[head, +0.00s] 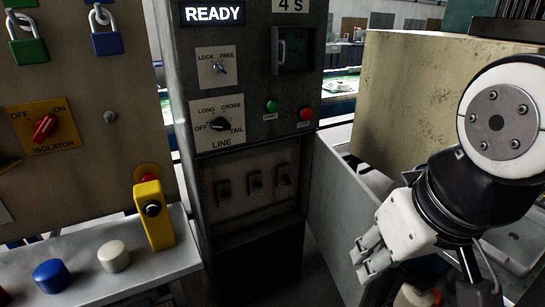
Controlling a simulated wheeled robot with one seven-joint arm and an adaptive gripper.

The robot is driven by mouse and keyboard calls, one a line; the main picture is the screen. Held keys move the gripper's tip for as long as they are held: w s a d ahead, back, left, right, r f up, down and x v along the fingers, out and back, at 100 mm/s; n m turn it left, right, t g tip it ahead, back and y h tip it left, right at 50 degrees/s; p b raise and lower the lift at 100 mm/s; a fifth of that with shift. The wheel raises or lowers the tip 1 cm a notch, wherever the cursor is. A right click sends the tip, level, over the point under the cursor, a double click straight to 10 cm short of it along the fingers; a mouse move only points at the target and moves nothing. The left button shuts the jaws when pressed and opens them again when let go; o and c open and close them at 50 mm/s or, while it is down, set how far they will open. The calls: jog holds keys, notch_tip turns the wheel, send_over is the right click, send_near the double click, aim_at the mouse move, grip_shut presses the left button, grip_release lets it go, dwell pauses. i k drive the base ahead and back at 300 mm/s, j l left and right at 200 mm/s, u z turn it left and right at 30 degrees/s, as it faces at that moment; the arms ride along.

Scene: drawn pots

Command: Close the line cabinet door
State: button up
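The line cabinet (185,90) is a dark grey upright cabinet in the middle of the head view. Its lower bay, with several black breaker switches (255,183), is uncovered. A flat grey panel (345,205) stands out from the bay's right edge toward me. It looks like the cabinet door swung open, but I cannot see its hinge or any handle on it. My gripper (361,262) is right of this panel, pointing down and left. Its two fingers lie close together with nothing seen between them. I cannot tell whether it touches the panel.
A large tan box (412,100) stands behind the panel, close to my arm. At the left, an isolator board (85,170) with padlocks stands above a pale ledge (90,275) with knobs and a yellow pendant (153,214). The space in front of the bay looks clear.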

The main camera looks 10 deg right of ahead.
aim_at(342, 208)
jog(key=k+l+u, duration=0.15)
jog(key=l, duration=0.25)
jog(key=k+l+u, duration=0.1)
jog(key=k+l, duration=0.15)
jog(key=k+l+u, duration=0.15)
jog(key=l, duration=0.35)
jog(key=l+u, duration=0.2)
jog(key=l, duration=0.55)
jog(key=l+u, duration=0.2)
jog(key=l, duration=0.5)
jog(key=k+l+u, duration=0.2)
jog(key=l, duration=0.5)
jog(key=i+l, duration=0.1)
jog(key=l, duration=0.55)
jog(key=z, duration=0.05)
